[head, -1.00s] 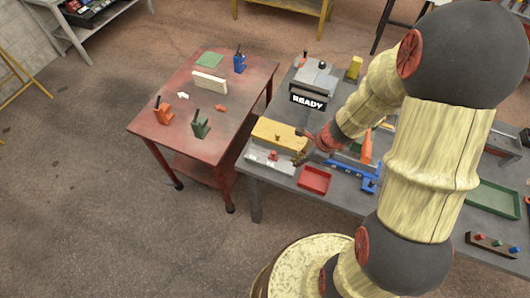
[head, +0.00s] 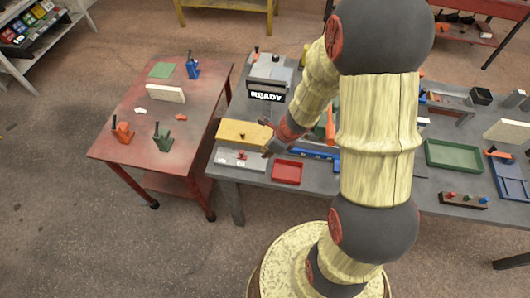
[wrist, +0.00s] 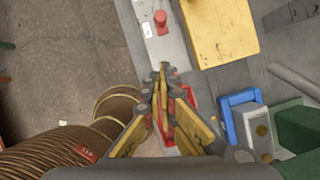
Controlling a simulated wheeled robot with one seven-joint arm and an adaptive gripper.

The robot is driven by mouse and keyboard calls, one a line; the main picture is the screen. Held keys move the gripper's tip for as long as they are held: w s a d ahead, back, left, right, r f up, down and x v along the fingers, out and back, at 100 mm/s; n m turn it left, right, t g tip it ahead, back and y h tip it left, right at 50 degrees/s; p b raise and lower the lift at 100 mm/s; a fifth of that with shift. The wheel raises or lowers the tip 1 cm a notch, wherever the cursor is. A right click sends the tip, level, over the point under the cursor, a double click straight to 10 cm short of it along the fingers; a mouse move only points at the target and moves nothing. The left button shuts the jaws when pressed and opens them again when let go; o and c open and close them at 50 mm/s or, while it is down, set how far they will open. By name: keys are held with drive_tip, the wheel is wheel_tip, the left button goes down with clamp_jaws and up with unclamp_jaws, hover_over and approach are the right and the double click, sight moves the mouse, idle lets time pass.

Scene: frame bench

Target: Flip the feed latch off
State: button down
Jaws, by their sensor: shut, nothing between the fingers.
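A small red knob (head: 242,155) stands on a light grey panel (head: 228,161) along the front of a yellow box (head: 243,132); it looks like the feed latch. In the wrist view the knob (wrist: 160,18) is at the top, with white labels (wrist: 147,30) beside it, too small to read. My gripper (head: 267,152) is just right of the panel. In the wrist view my gripper (wrist: 163,68) is shut and empty, its tips pointing toward the panel and apart from the knob. Which way the latch is set cannot be told.
A grey machine with a READY sign (head: 267,96) stands behind the yellow box. A red tray (head: 287,172) lies right of the panel, a blue fixture (wrist: 243,118) beyond it. A red table (head: 190,119) with small parts stands left. The floor in front is clear.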

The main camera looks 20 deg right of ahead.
sight(242, 155)
drive_tip(key=b+x, duration=0.2)
drive_tip(key=x, duration=0.5)
drive_tip(key=shift+f+b, duration=0.15)
drive_tip(key=shift+b, duration=0.25)
drive_tip(key=shift+w+a+r+p, duration=0.15)
drive_tip(key=shift+w+a+p, duration=0.1)
drive_tip(key=shift+w+a, duration=0.2)
drive_tip(key=shift+w+a+r+p, duration=0.2)
drive_tip(key=shift+w+a, duration=0.1)
drive_tip(key=shift+w, duration=0.25)
drive_tip(key=shift+w+a, duration=0.45)
drive_tip(key=shift+w, duration=0.1)
drive_tip(key=w+a+p, duration=0.1)
drive_tip(key=a, duration=0.1)
drive_tip(key=w+a, duration=0.2)
drive_tip(key=w+a+p, duration=0.1)
drive_tip(key=a, duration=0.1)
drive_tip(key=shift+w+p, duration=0.2)
drive_tip(key=shift+p, duration=0.15)
drive_tip(key=shift+w+a, duration=0.3)
drive_tip(key=shift+a, duration=0.15)
